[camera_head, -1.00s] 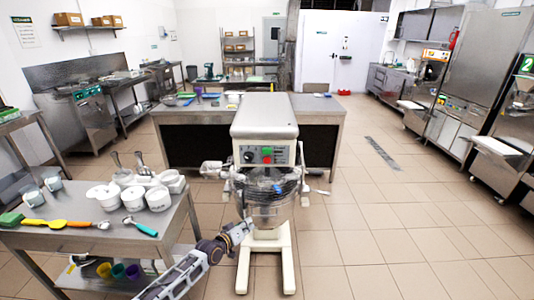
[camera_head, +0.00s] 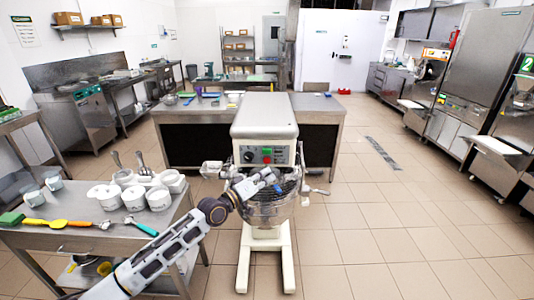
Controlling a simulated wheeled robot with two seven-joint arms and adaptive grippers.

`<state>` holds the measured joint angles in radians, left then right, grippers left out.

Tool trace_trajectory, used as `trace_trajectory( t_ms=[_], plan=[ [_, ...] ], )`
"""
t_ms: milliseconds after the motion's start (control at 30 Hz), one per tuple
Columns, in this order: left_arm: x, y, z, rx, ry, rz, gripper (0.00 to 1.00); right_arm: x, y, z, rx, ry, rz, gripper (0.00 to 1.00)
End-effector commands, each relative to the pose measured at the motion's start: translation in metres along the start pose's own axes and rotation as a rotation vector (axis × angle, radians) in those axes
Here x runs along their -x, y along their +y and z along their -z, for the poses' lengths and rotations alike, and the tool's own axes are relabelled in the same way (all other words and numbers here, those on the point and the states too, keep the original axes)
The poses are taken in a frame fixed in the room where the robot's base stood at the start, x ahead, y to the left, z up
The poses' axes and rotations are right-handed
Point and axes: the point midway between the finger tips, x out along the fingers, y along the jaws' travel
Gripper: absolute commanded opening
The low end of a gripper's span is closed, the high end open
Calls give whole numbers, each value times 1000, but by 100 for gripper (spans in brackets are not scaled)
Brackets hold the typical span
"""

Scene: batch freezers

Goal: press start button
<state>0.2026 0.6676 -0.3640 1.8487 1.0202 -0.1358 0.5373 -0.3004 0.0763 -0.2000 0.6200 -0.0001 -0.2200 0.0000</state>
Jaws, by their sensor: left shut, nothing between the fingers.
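A white floor mixer (camera_head: 263,117) stands straight ahead, with a control panel (camera_head: 256,154) on its front. Below is a metal bowl (camera_head: 270,212) with a wire guard. My left gripper (camera_head: 274,179) is shut and empty in front of the guard, a little below the panel and apart from the green button. My right gripper is not in view.
A steel table (camera_head: 60,240) at left holds white tubs (camera_head: 158,197), spatulas and scoops. A long counter (camera_head: 322,112) stands behind the mixer. Steel machines (camera_head: 480,75) line the right wall. The tiled floor at right is clear.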

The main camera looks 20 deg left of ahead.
Motion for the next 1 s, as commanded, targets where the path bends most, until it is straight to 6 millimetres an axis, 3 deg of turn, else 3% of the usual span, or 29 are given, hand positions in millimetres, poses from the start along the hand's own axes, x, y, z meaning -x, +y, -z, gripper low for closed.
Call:
trace_trajectory(
  t_ms=[233, 667, 1000],
  plan=[
    [0, 12, 4, 11, 0, -21, 0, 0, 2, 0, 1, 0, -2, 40],
    [-1, 11, 4, 10, 0, -20, 0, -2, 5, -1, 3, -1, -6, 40],
    [-10, 4, 9, 9, 1, -21, 0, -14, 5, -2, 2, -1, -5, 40]
  ],
)
